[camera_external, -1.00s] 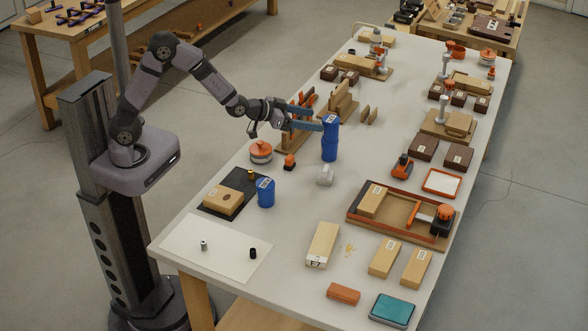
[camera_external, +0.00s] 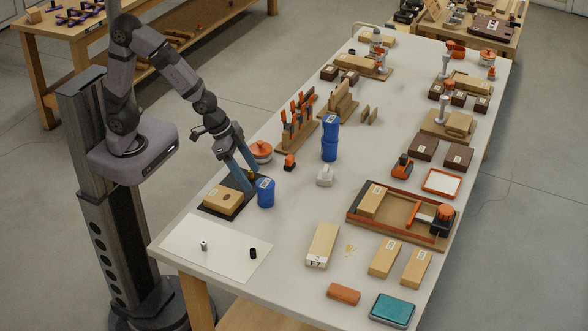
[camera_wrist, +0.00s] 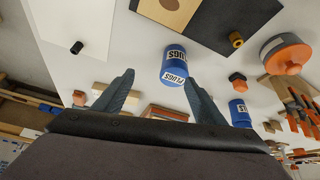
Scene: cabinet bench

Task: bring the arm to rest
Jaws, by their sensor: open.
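My gripper (camera_external: 250,178) hangs at the near left side of the bench, with its blue-grey fingers pointing down beside the black mat (camera_external: 238,187). In the wrist view the two fingers (camera_wrist: 158,97) stand wide apart with nothing between them touching. A blue canister (camera_external: 265,193) stands close to the fingertips. In the wrist view this canister (camera_wrist: 174,66), labelled PLUGS, shows beyond the gap between the fingers. Whether a finger touches it I cannot tell.
A wooden block with a hole (camera_external: 222,197) lies on the black mat. Two stacked blue canisters (camera_external: 330,137) stand further back. An orange-topped round tin (camera_external: 261,151) and a tool rack (camera_external: 298,125) stand near my arm. The white sheet (camera_external: 225,263) is mostly bare.

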